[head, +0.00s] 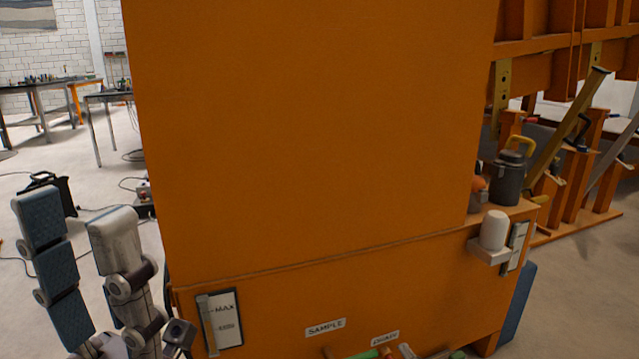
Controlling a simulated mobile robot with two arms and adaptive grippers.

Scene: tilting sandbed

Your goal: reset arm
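My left gripper (76,212) is at the lower left of the head view, left of a large orange cabinet (310,130). Its two fingers point up, one showing blue pads and the other mostly grey. There is a gap between the fingertips, with floor visible through it and nothing held there. The rest of my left arm is cut off by the bottom edge. My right gripper does not show.
The cabinet's lower front carries a gauge plate (220,320) and a SAMPLE label (325,328). A white cup (494,230) sits on a small side shelf. A dark canister (509,178) stands on the right ledge.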

